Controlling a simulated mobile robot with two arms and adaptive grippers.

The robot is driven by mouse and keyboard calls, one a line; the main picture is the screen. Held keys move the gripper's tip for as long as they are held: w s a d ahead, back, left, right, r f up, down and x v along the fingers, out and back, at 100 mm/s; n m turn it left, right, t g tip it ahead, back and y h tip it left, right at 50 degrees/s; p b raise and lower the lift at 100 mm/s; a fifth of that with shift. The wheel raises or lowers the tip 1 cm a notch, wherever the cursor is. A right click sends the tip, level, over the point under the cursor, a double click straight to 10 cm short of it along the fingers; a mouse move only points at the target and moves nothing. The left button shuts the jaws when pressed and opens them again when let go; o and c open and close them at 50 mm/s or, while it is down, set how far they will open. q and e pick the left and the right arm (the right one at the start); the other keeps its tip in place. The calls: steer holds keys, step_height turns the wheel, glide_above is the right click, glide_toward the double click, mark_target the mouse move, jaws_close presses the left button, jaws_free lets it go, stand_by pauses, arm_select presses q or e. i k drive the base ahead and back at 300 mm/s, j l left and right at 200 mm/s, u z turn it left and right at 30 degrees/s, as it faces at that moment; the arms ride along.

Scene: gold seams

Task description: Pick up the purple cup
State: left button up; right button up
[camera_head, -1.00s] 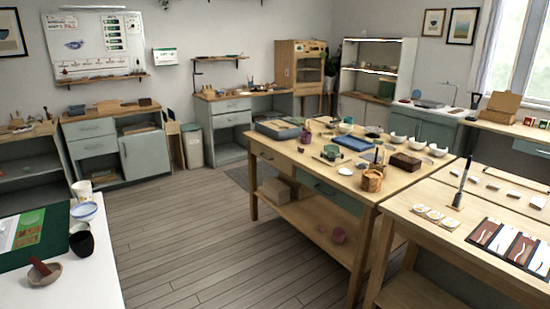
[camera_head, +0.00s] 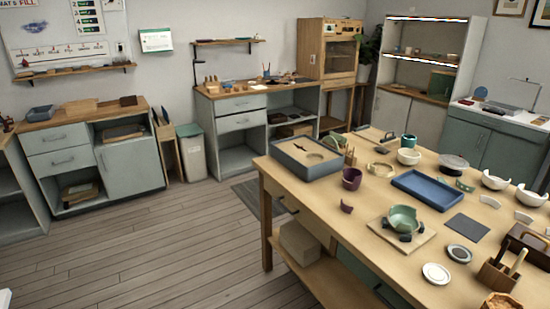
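A small dark purple cup (camera_head: 351,178) stands upright on the wooden worktable (camera_head: 300,203), just right of a grey-blue box with a tan insert. A curved purple shard (camera_head: 346,206) lies on the table in front of the cup, apart from it. The cup's rim looks uneven, but it is too small to tell if it is broken. Neither of my grippers is in view.
The grey-blue box (camera_head: 306,170), a blue tray (camera_head: 432,190) and a green bowl (camera_head: 403,218) on a board crowd the table around the cup. White bowls (camera_head: 496,180) stand at the right. The wooden floor (camera_head: 170,250) left of the table is clear.

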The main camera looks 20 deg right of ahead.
mark_target(352, 177)
steer(key=i+j, duration=0.15)
steer(key=i, duration=0.4)
steer(key=i+j+u, duration=0.1)
steer(key=i, duration=0.5)
steer(key=i+j, duration=0.2)
steer(key=i, duration=0.35)
